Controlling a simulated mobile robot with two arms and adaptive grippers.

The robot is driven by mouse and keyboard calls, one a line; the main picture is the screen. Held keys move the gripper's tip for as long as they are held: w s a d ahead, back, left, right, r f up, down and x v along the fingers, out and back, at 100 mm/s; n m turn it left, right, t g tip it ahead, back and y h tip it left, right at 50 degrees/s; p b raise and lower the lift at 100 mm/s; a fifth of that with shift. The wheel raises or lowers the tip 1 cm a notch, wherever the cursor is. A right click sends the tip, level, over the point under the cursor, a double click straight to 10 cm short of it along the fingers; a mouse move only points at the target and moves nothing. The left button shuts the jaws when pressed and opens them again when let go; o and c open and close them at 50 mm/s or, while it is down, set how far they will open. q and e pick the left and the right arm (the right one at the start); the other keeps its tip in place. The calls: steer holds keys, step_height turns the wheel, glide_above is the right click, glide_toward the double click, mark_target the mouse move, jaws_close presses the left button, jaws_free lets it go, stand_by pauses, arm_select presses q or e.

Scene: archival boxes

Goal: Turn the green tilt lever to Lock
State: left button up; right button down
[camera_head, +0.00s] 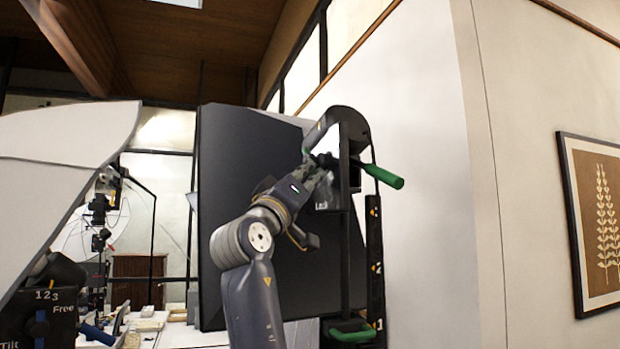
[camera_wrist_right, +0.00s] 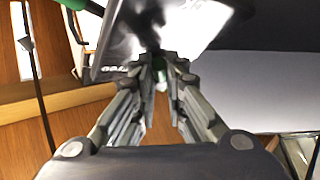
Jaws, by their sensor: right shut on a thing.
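My right gripper (camera_head: 325,172) reaches up to the head of a dark stand, at a pale plate (camera_head: 329,185) marked "Lock". A larger green handle (camera_head: 384,177) sticks out to the right of the stand head, clear of the fingers. My left gripper is not in view.
A large dark panel (camera_head: 235,150) stands behind my right arm. A green-topped knob (camera_head: 350,331) sits low on the stand. A white wall (camera_head: 430,120) is close on the right. Another stand part (camera_head: 40,310), marked "Free" and "Tilt", is at the lower left.

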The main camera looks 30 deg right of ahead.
steer(key=shift+w+d+f+m+g+h+p, duration=0.15)
steer(key=shift+w+m+g+h+p, duration=0.35)
steer(key=shift+m+g+h, duration=0.9)
steer(key=shift+w+a+f+m+g+h+p, duration=0.1)
steer(key=shift+w+m+g+h+p, duration=0.35)
steer(key=shift+m+g, duration=1.75)
steer(key=shift+w+d+f+m+g+h+p, duration=0.25)
steer(key=shift+m+g+h+p, duration=0.65)
steer(key=shift+m, duration=1.5)
steer(key=shift+a+m+g, duration=0.2)
steer(key=shift+m+g, duration=0.2)
steer(key=shift+m, duration=0.1)
steer(key=c, duration=1.6)
jaws_free()
steer(key=shift+w, duration=0.1)
steer(key=shift+c, duration=0.2)
